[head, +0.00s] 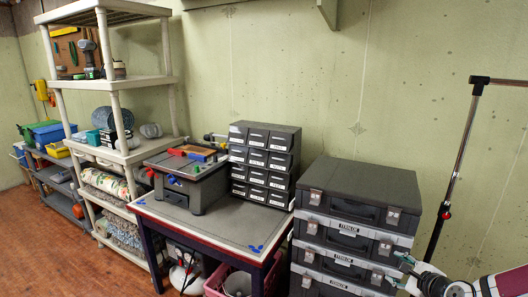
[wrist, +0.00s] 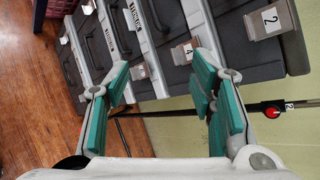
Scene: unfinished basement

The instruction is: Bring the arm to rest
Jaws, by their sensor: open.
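My gripper shows at the bottom right of the head view (head: 408,272), in front of the stacked grey cases (head: 355,190). In the wrist view my gripper (wrist: 165,80) has its two teal-padded fingers spread wide apart. Nothing is between the fingers. The cases (wrist: 155,45) with their latches and numbered tags lie beyond the fingertips. I cannot tell the exact gap between the fingertips and the cases.
A table (head: 225,224) left of the cases bears a drawer cabinet (head: 264,165) and a grey tool box (head: 188,180). White shelves (head: 112,157) stand further left. Wooden floor (head: 30,230) is clear at the left.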

